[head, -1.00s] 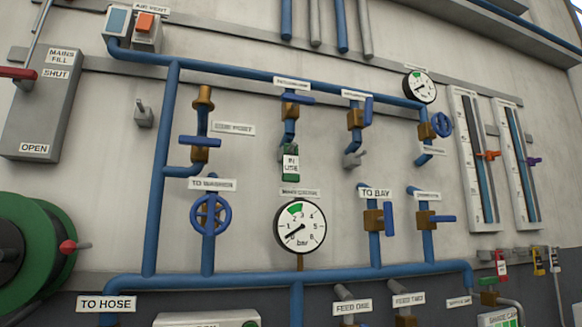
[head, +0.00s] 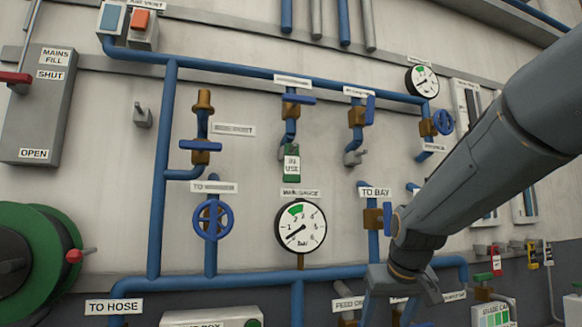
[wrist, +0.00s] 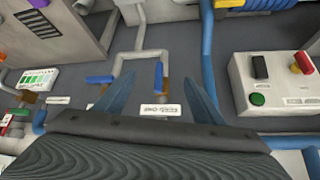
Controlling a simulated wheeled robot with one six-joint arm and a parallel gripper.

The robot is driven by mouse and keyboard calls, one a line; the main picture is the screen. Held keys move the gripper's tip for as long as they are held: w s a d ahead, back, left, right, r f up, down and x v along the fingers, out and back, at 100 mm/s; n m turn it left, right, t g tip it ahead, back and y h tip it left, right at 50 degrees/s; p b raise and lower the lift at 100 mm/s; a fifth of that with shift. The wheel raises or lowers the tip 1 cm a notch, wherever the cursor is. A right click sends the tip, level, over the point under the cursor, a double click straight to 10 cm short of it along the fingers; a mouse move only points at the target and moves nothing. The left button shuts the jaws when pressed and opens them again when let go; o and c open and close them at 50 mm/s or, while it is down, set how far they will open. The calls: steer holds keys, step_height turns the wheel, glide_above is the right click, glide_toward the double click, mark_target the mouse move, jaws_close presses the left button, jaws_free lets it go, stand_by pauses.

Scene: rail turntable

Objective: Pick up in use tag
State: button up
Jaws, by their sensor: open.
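The in use tag (head: 291,163) is a small green tag with a white "IN USE" label. My gripper (head: 400,300) is at the lower right of that view, well below and right of the tag, pointing down. In the wrist view my gripper (wrist: 163,90) is open and empty, its two fingers apart over the lower feed pipes. The tag is not seen in the wrist view.
A pressure gauge (head: 300,226) and the To Bay valve (head: 374,219) stick out between my gripper and the tag. Blue pipes surround the tag. In the wrist view a box with buttons (wrist: 275,95) is at the right. A green hose reel (head: 40,250) stands at the far left.

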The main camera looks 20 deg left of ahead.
steer(key=w+a+r+n+t+y+p, duration=0.1)
steer(key=w+a+r, duration=0.1)
steer(key=a+r, duration=0.45)
steer(key=w+a+r+n+t+y+p, duration=0.1)
steer(key=w+a+r, duration=0.15)
steer(key=r, duration=0.75)
steer(key=n+t+y+p, duration=0.1)
steer(key=t+y+p, duration=0.1)
steer(key=y+p, duration=0.1)
glide_toward(293, 176)
steer(key=a, duration=0.1)
steer(key=shift+d+p+x, duration=0.2)
steer(key=shift+p+x, duration=0.75)
steer(key=shift+x, duration=1.05)
steer(key=shift+d+p+x, duration=0.15)
steer(key=shift+p+x, duration=0.8)
steer(key=shift+x, duration=1.05)
steer(key=shift+w+f, duration=0.15)
steer(key=c, duration=1.1)
